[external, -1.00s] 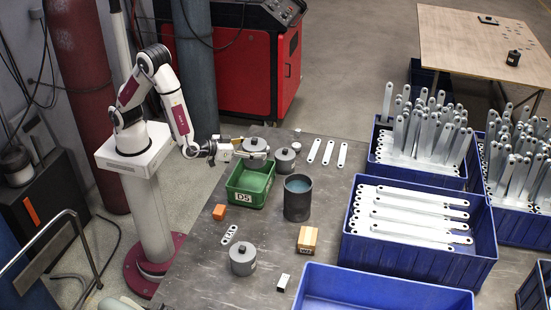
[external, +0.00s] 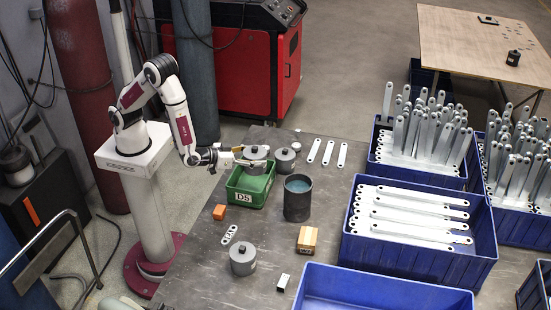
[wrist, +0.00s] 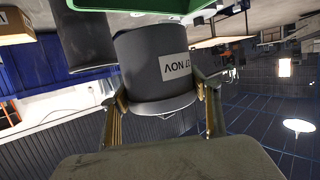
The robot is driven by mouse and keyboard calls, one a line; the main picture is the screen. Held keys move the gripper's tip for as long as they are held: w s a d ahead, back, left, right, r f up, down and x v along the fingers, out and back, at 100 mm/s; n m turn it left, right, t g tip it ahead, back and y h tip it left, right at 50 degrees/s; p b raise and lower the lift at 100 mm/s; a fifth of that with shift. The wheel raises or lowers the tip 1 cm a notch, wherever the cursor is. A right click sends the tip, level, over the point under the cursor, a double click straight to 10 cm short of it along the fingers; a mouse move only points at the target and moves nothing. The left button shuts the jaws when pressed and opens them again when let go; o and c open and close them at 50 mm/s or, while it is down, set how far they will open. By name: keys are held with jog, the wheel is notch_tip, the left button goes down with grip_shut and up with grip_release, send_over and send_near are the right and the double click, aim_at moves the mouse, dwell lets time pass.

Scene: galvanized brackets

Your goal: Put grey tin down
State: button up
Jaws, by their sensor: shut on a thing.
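The green bin's edge (wrist: 150,8) shows at the top there. Whether the tin touches the bin's floor is hidden.
Another grey tin (external: 285,161) stands close to the right of the held one; a third (external: 243,262) stands near the front. A dark open pot (external: 298,202) is right of the bin. An orange block (external: 219,212) lies to its left. Blue crates (external: 420,262) fill the right.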

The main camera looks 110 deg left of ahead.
jog(key=shift+f, duration=1.25)
jog(key=shift+f, duration=0.6)
jog(key=o, duration=1.3)
jog(key=shift+c, duration=0.2)
jog(key=shift+r, duration=0.2)
jog(key=shift+r, duration=0.45)
jog(key=v, duration=1.2)
